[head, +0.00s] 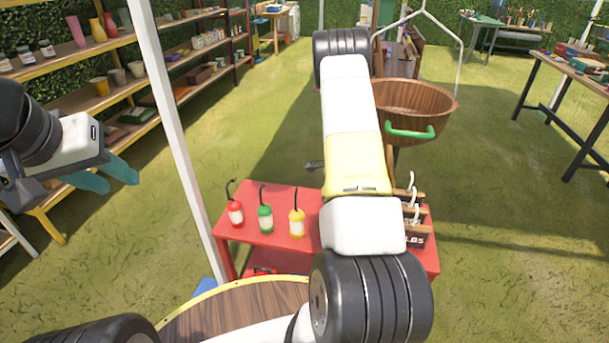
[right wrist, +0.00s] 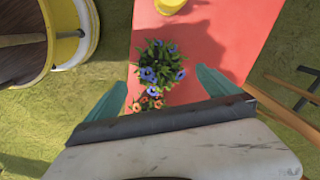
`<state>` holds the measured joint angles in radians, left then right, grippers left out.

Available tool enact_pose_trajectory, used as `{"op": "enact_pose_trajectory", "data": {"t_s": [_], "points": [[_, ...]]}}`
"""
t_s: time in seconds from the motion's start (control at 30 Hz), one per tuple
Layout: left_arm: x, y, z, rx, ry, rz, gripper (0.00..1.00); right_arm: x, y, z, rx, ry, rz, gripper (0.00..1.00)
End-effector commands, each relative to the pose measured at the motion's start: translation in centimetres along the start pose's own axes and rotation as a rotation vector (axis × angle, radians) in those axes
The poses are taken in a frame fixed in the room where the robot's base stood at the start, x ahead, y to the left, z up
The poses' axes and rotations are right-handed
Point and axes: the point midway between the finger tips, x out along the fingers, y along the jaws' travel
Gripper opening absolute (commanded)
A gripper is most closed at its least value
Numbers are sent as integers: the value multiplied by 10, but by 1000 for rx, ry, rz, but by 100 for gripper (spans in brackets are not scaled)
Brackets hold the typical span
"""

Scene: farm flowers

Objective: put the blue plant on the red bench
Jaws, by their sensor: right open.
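The blue-flowered plant (right wrist: 160,66) shows in the right wrist view, seen from above against the red bench (right wrist: 210,35). My right gripper (right wrist: 163,88) is open, with one teal finger on each side below the plant, and it holds nothing that I can see. The red bench also shows in the head view (head: 268,235), where my right arm covers part of it and the plant is hidden. My left gripper (head: 112,178) is at the left, open and empty, away from the bench.
Orange flowers (right wrist: 150,101) lie close to the blue ones. Red (head: 235,212), green (head: 265,219) and yellow (head: 297,223) bottles stand on the bench. Small wooden carriers (head: 416,232) are at its right. A wooden tub (head: 420,100) stands behind; a white post (head: 170,120) rises at left.

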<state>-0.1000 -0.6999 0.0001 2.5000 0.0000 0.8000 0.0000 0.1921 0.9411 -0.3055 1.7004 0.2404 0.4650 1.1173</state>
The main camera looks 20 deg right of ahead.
Motion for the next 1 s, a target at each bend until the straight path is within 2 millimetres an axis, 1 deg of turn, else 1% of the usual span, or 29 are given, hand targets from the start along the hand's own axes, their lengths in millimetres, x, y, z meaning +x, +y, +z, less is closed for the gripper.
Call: {"op": "enact_pose_trajectory", "data": {"t_s": [0.03,0.07,0.13,0.17,0.2,0.27,0.3,0.37,0.4,0.47,0.5,0.57,0.6,0.67,0.7,0.77,0.8,0.83,0.87,0.9,1.0], "points": [[0,0,0,0,0,0,34,-18,-5,6,-27,-8,-19,99],[0,0,0,0,0,0,34,-30,-6,10,-50,-14,-29,99],[0,0,0,0,0,0,34,-63,-9,23,-118,-29,-58,99],[0,0,0,0,0,0,34,-79,-10,28,-152,-35,-73,99],[0,0,0,0,0,0,34,-100,-10,37,-200,-44,-93,99],[0,0,0,0,0,0,34,-135,-7,52,-283,-56,-126,99],[0,0,0,0,0,0,34,-159,-3,61,-341,-62,-150,99],[0,0,0,0,0,0,34,-195,5,77,-438,-71,-187,99],[0,0,0,0,0,0,34,-219,13,86,-504,-73,-213,99],[0,0,0,0,0,0,34,-252,27,101,-606,-73,-251,99],[0,0,0,0,0,0,34,-273,37,110,-673,-71,-277,99],[0,0,0,0,0,0,34,-302,56,123,-776,-63,-315,99],[0,0,0,0,0,0,34,-320,69,131,-845,-55,-340,99],[0,0,0,0,0,0,34,-345,90,142,-948,-39,-378,99],[0,0,0,0,0,0,34,-360,106,149,-1019,-25,-402,99],[0,0,0,0,0,0,34,-379,130,157,-1122,0,-437,99],[0,0,0,0,0,0,34,-390,147,163,-1191,19,-460,99],[0,0,0,0,0,0,34,-398,159,166,-1242,36,-476,99],[0,0,0,0,0,0,34,-404,171,169,-1293,54,-492,99],[0,0,0,0,0,0,34,-412,188,173,-1359,78,-511,99],[0,0,0,0,0,0,34,-423,224,178,-1502,142,-549,99]]}}
